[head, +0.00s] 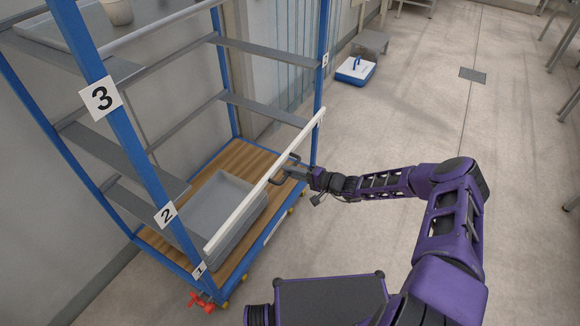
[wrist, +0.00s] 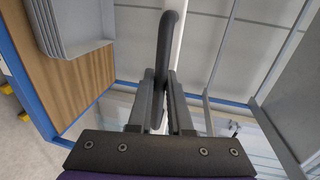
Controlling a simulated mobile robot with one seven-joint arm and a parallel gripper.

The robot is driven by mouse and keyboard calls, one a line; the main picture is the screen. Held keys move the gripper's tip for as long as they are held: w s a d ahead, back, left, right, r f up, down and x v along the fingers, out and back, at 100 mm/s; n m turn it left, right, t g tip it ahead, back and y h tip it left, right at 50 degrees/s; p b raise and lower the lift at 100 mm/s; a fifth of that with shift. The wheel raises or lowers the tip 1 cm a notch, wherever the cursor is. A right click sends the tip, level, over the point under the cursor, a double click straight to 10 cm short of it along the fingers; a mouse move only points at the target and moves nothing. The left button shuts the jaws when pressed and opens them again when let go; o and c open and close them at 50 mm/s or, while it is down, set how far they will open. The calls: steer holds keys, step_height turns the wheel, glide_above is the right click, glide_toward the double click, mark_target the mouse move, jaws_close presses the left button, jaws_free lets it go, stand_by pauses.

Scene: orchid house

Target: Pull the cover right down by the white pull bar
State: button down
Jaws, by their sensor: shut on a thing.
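The white pull bar (head: 240,207) runs across the open front of a blue-framed trolley, its left end between the labels 2 and 1. A dark loop handle (wrist: 164,45) sits at the bar, which shows behind it in the wrist view (wrist: 178,38). My gripper (head: 290,174) is shut on this handle, to the right of the bar's middle; the fingers (wrist: 160,105) close around its lower part. A second white rail (head: 165,24) crosses the front higher up. I cannot make out the cover's sheet between the rail and the bar.
The trolley has grey shelves (head: 125,160) and a wooden bottom deck (head: 238,160) holding a grey crate (head: 240,195). A red part (head: 201,301) sticks out at its lower front corner. A blue and white box (head: 356,70) stands beyond.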

steer(key=shift+f, duration=0.2)
steer(key=c, duration=0.8)
jaws_free()
steer(key=shift+f, duration=0.1)
steer(key=shift+c, duration=0.2)
steer(key=p+v, duration=0.1)
steer(key=v, duration=1.6)
steer(key=shift+d, duration=0.2)
